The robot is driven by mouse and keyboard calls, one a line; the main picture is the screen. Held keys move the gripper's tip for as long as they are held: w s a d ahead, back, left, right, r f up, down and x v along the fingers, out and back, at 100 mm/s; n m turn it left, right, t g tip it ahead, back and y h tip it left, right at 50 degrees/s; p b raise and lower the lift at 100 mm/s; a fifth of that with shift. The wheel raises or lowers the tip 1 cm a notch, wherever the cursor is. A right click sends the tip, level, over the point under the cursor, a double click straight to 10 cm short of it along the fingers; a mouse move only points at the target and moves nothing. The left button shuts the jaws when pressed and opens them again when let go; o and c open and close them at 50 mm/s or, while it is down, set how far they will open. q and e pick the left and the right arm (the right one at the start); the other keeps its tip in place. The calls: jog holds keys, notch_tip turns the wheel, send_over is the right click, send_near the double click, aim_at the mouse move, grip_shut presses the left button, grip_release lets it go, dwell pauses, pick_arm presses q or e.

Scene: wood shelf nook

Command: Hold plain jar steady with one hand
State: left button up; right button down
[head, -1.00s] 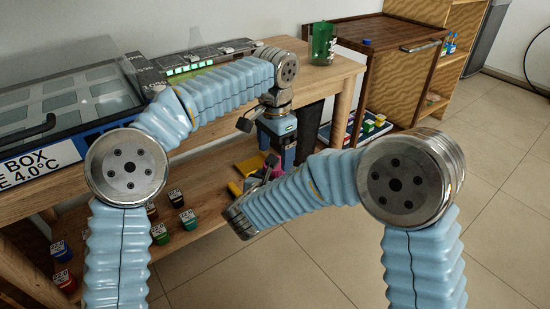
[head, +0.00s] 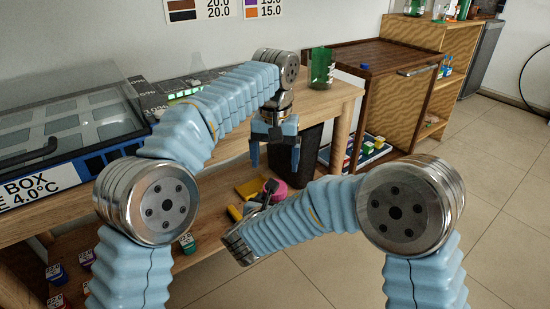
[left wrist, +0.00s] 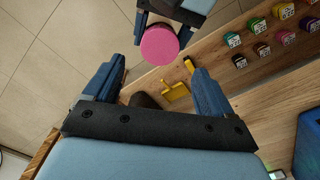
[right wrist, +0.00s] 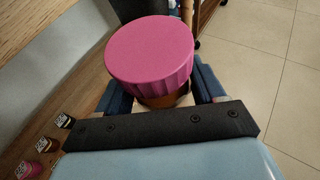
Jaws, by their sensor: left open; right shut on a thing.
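The plain jar, with a ribbed pink lid (right wrist: 150,48) and a brown-orange body, is held by my right gripper (right wrist: 160,98). The jaws are shut around its body below the lid; their tips are mostly hidden by the jar. The lid also shows in the left wrist view (left wrist: 160,45) and small in the head view (head: 278,190). My left gripper (head: 275,158) is open and empty, fingers pointing down, above the jar. In the left wrist view the jar lies just beyond the open fingers, apart from them.
A wooden bench (head: 345,92) carries a cold box (head: 60,140) and a green glass container (head: 322,68). A lower shelf holds small colored labeled jars and a yellow dustpan (left wrist: 177,92). A black bin (head: 308,150) stands behind the left gripper. Floor at right is clear.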

dwell(0.3)
pick_arm(q)
jog(key=shift+f, duration=3.95)
jog(key=c, duration=1.1)
jog(key=shift+m, duration=0.8)
jog(key=o, duration=1.2)
jog(key=shift+c, duration=0.2)
